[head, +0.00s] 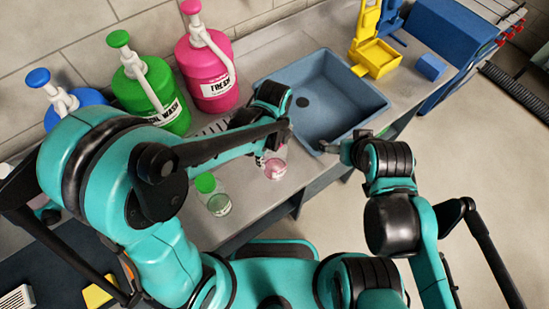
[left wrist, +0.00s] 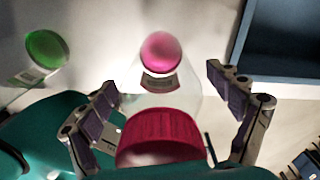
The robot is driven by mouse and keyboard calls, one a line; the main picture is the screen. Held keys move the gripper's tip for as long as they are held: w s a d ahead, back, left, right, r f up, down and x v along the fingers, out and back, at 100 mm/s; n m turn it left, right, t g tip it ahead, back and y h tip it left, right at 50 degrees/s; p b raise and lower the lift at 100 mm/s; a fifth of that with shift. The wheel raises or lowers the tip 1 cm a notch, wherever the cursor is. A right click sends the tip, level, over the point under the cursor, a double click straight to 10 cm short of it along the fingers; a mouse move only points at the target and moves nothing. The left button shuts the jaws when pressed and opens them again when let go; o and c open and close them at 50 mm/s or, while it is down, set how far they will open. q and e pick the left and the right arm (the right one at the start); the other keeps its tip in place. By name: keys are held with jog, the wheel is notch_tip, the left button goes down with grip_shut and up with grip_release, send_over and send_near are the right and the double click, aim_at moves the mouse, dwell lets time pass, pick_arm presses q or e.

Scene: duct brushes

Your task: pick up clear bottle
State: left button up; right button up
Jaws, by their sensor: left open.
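A clear bottle with a red cap (left wrist: 160,135) and pink at its far end stands between the fingers of my left gripper (left wrist: 162,82) in the left wrist view. The fingers are spread, one on each side, with gaps to the bottle. In the head view the bottle's pink lower part (head: 275,169) shows on the counter below my left gripper (head: 272,143); its cap is hidden there by the arm. My right gripper (head: 343,148) is over the sink's front right edge, and its finger opening is unclear.
A clear bottle with a green cap (head: 206,183) stands left of it on the counter. A blue-grey sink (head: 345,112) lies to the right. Pink (head: 205,75), green (head: 165,105) and blue pump jugs line the wall. Yellow (head: 375,60) and blue items stand beyond the sink.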

pick_arm(q)
jog(key=shift+f, duration=0.4)
jog(key=c, duration=1.4)
jog(key=shift+r, duration=0.2)
jog(key=shift+c, duration=0.2)
